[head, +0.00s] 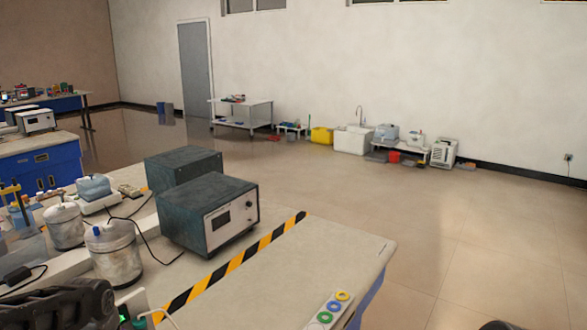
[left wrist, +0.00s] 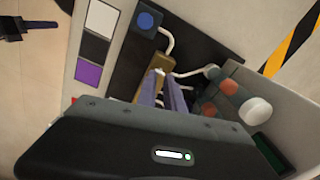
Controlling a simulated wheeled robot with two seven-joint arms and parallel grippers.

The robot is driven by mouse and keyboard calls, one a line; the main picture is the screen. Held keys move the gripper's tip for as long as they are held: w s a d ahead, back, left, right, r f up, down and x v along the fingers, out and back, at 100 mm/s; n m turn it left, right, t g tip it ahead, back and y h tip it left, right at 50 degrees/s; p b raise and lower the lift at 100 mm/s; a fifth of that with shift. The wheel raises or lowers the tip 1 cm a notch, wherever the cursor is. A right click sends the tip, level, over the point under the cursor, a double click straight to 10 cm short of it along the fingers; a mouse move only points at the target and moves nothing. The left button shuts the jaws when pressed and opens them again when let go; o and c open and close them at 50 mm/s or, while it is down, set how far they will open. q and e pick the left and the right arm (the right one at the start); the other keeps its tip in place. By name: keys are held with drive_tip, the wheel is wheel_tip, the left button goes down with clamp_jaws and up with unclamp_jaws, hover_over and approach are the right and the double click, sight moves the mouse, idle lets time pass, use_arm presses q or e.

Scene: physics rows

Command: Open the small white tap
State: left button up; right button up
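In the left wrist view, my left gripper (left wrist: 165,88) has its two greyish-purple fingers close together beside a brass-coloured block (left wrist: 154,76). A small pale piece shows at the fingertips; I cannot tell whether it is gripped or only behind them. A thin white bent tube or lever (left wrist: 194,72) reaches right from there, and a white curved pipe (left wrist: 167,42) rises above the block. I cannot tell for certain which white part is the tap. My right gripper is not seen.
A white round knob (left wrist: 255,110) and reddish and grey pieces lie right of the fingers. A panel with coloured squares (left wrist: 92,47) stands left. On the bench are a dark instrument box (head: 208,215), jars (head: 115,253) and striped tape (head: 230,265).

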use_arm(q)
wheel_tip(320, 180, up, 6)
drive_tip(key=p, duration=0.4)
idle(0.4)
